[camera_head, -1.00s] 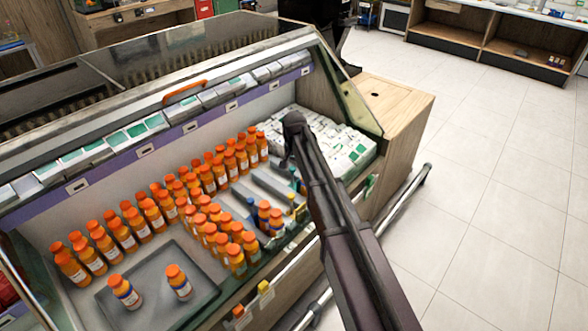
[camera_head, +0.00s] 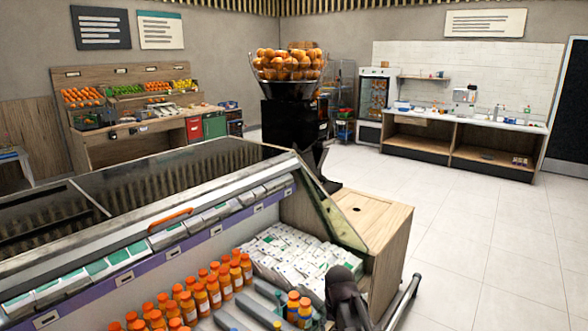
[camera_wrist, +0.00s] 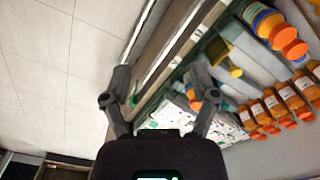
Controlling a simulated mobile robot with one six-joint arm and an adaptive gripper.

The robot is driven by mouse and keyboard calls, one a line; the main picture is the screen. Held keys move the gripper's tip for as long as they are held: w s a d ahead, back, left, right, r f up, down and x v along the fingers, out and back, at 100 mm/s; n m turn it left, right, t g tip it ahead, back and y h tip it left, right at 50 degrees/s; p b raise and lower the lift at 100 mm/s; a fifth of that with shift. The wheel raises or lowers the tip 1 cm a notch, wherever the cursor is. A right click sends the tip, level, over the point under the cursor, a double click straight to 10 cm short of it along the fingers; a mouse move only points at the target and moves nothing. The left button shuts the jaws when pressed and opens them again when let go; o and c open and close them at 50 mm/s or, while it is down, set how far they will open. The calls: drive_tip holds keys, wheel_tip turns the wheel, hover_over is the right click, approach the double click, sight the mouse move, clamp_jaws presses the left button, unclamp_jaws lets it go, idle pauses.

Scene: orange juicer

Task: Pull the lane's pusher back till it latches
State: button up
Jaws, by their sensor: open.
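Grey lanes (camera_head: 256,309) run between the orange bottles (camera_head: 214,290) and the white packs in the chilled case. Two blue-labelled orange bottles (camera_head: 293,306) stand at their right. In the wrist view, a small yellow piece (camera_wrist: 235,71) lies beside a grey lane. I cannot tell whether it is part of the pusher, and no pusher can be made out clearly. My gripper (camera_wrist: 155,86) is open, its fingers spread near the case's front edge, with nothing seen held. In the head view my dark arm reaches the case's right front; the fingertips cannot be made out.
White green-marked packs (camera_head: 290,252) fill the case's right part. The sloping glass end panel (camera_head: 330,213) and wooden end cabinet (camera_head: 378,222) stand beside them. A metal rail (camera_head: 408,292) runs low at right. Open tiled floor (camera_head: 480,260) lies beyond.

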drive_tip(key=s+d+r+n+p, duration=0.1)
drive_tip(key=s+d, duration=0.4)
drive_tip(key=s, duration=0.3)
drive_tip(key=shift+s+d+r, duration=0.25)
drive_tip(key=shift+s, duration=0.15)
clamp_jaws()
drive_tip(key=w+a+f+m+y+b, duration=0.2)
drive_tip(key=w+a+f+m+b, duration=0.1)
drive_tip(key=w+m, duration=0.3)
drive_tip(key=w+a+f+m+t+y+b, duration=0.1)
drive_tip(key=w+a+f+m+y+b, duration=0.2)
drive_tip(key=w+m+b, duration=0.3)
drive_tip(key=w+a+f+m+y+b, duration=0.2)
drive_tip(key=w+m+b, duration=0.3)
drive_tip(key=w+m, duration=0.3)
drive_tip(key=shift+w+a+f+t+y, duration=0.35)
drive_tip(key=shift+w+a+f, duration=0.45)
drive_tip(key=shift+w, duration=0.85)
drive_tip(key=shift+d+f, duration=0.1)
